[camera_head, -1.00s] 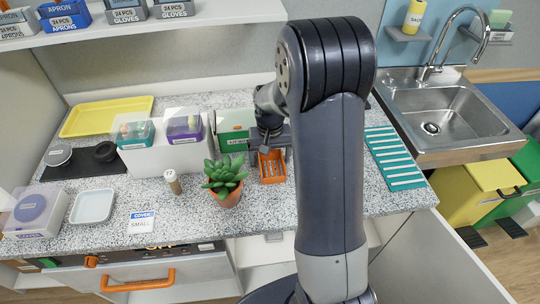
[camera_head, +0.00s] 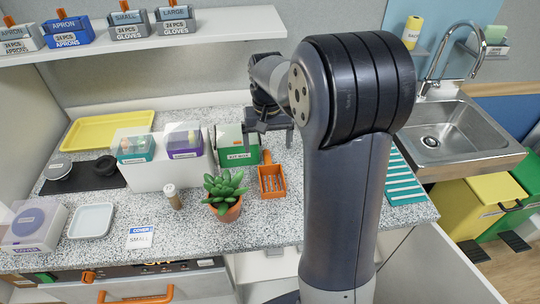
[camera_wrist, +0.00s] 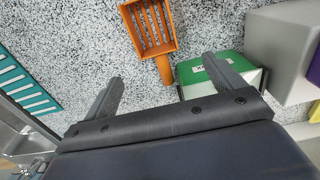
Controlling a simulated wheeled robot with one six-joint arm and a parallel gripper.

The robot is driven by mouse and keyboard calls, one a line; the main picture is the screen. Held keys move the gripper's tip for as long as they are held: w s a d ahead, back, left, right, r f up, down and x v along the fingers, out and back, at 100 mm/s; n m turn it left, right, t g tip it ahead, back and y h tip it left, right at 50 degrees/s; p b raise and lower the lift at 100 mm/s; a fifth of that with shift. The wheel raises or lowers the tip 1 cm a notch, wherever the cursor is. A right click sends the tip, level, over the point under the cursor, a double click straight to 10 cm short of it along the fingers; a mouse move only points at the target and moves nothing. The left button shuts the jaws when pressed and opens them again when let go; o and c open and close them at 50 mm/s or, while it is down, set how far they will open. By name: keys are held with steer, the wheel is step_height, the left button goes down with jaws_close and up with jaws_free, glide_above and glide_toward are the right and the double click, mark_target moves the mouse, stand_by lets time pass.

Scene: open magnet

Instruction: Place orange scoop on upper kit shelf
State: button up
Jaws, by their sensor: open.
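The orange scoop (camera_head: 271,182), with a slotted pan and short handle, lies on the speckled counter between the potted plant and the teal rack. It also shows in the wrist view (camera_wrist: 150,28), its handle pointing toward my gripper. My gripper (camera_head: 268,122) is open and empty, raised above the counter behind the scoop. In the wrist view its two fingers (camera_wrist: 163,72) are spread apart, with the scoop's handle end seen between them. A white upper shelf (camera_head: 200,28) on the wall at the top left holds several labelled boxes of aprons and gloves.
A green box with a white label (camera_head: 238,155) stands just behind and left of the scoop. A potted plant (camera_head: 224,190) stands left of the scoop. A teal slatted rack (camera_head: 403,180) and a sink (camera_head: 445,125) are to the right. My arm hides part of the counter.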

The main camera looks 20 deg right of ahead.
glide_toward(270, 178)
steer(key=shift+w+a+f, duration=0.3)
steer(key=shift+w+f, duration=0.1)
steer(key=f, duration=0.1)
steer(key=f+p, duration=0.1)
steer(key=f, duration=0.2)
steer(key=shift+s+d+f+p, duration=0.3)
steer(key=shift+s+d, duration=0.05)
steer(key=shift+f, duration=0.6)
steer(key=shift+c, duration=0.3)
steer(key=c, duration=1.1)
